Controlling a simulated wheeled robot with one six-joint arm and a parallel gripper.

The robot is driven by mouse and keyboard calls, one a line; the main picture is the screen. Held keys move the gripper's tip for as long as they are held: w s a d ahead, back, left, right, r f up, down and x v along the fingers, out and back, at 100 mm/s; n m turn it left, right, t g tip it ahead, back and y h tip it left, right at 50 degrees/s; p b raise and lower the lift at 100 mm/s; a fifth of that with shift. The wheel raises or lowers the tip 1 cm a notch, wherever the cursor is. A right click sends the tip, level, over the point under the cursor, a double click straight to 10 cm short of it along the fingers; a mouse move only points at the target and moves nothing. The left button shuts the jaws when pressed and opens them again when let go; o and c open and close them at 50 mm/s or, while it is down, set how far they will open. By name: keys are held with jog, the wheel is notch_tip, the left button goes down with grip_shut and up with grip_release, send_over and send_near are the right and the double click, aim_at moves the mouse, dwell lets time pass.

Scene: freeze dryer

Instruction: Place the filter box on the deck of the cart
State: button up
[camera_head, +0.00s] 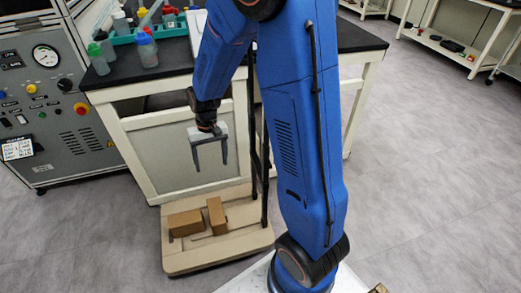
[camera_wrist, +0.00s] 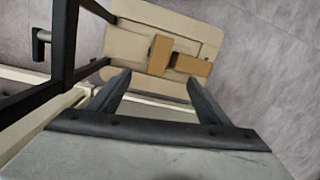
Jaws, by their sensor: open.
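The cart has a low beige deck (camera_head: 245,240) with a black upright handle frame; the deck also shows in the wrist view (camera_wrist: 125,42). Two brown cardboard boxes rest on it close together, one on the left (camera_head: 185,224) and one on the right (camera_head: 217,215). Both also show in the wrist view, one nearer the middle (camera_wrist: 159,54) and one to its right (camera_wrist: 192,66). I cannot tell which is the filter box. My gripper (camera_head: 210,168) is open and empty, pointing down above the deck, apart from both boxes; its fingers frame the deck's near part in the wrist view (camera_wrist: 158,80).
The cart's black handle posts (camera_head: 265,150) stand just right of my gripper. A bench with a black top (camera_head: 355,38) is behind, carrying bottles and a teal tray (camera_head: 170,30). A grey control panel with a gauge (camera_head: 46,56) is at left.

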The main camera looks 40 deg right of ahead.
jog(key=s+d+r+n+t, duration=0.1)
jog(key=s+d+r+t, duration=0.1)
jog(key=s+r, duration=0.9)
jog(key=s+d+r+n+t+h, duration=0.1)
jog(key=s+d+r+t, duration=0.2)
jog(key=s+r, duration=0.8)
jog(key=shift+s+r+t, duration=0.25)
jog(key=shift+s+t, duration=0.25)
jog(key=shift+s, duration=0.7)
jog(key=shift+d, duration=0.1)
